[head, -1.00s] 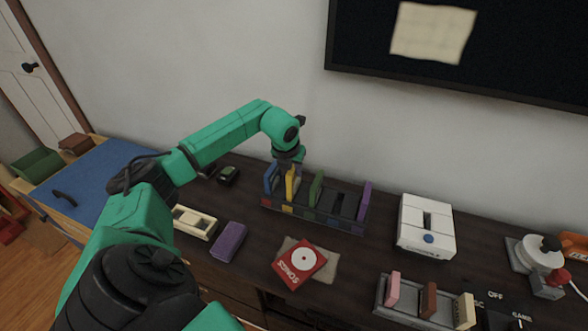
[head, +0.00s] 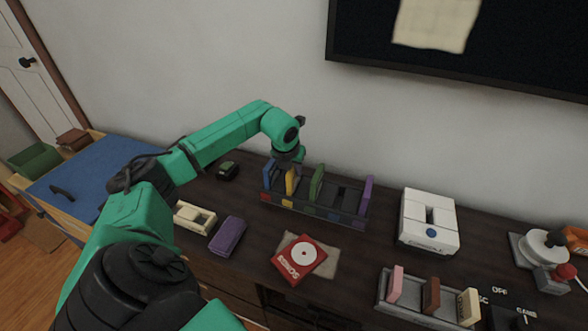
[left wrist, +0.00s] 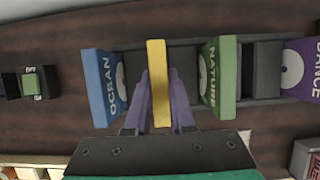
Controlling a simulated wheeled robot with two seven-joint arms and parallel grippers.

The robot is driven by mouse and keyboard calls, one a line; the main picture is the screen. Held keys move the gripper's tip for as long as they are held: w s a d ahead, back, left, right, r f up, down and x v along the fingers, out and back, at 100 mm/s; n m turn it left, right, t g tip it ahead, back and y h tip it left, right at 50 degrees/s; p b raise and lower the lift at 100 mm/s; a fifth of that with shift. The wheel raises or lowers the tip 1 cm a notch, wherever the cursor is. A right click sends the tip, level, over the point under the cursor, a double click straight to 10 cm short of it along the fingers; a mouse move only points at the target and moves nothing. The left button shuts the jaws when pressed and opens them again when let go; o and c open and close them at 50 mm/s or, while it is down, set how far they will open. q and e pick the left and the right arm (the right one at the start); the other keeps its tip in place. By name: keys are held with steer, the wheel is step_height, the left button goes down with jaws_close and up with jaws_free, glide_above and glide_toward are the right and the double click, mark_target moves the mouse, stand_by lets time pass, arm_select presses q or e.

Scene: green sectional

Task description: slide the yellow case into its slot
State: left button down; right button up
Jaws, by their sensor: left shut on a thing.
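The yellow case (head: 292,182) stands upright in the clear rack (head: 335,222), between the blue case (head: 267,176) and the green case (head: 317,182). Its lower part is behind the rack's front wall, above a yellow marker (head: 287,203). My left gripper (head: 289,160) is above the rack, shut on the yellow case. In the left wrist view the yellow case (left wrist: 158,75) is between the two purple-grey fingers, with the blue "OCEAN" case (left wrist: 103,88) left and the green "NATURE" case (left wrist: 220,78) right. Whether its bottom touches the slot floor is hidden. My right gripper is out of view.
A purple case (head: 367,194) stands at the rack's right end, past empty slots. A red "SONGS" case (head: 300,258) lies in front, a purple box (head: 228,236) to its left. A white console (head: 427,222) stands right. The wall is close behind.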

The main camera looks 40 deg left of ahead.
arm_select(q)
steer(key=shift+f, duration=0.25)
steer(key=c, duration=0.7)
jaws_free()
steer(key=b+v, duration=0.1)
steer(key=v, duration=1.3)
steer(key=shift+s+d+r+b, duration=0.1)
steer(key=shift+s+r+b, duration=0.05)
steer(key=shift+r+b, duration=0.15)
steer(key=shift+f, duration=0.1)
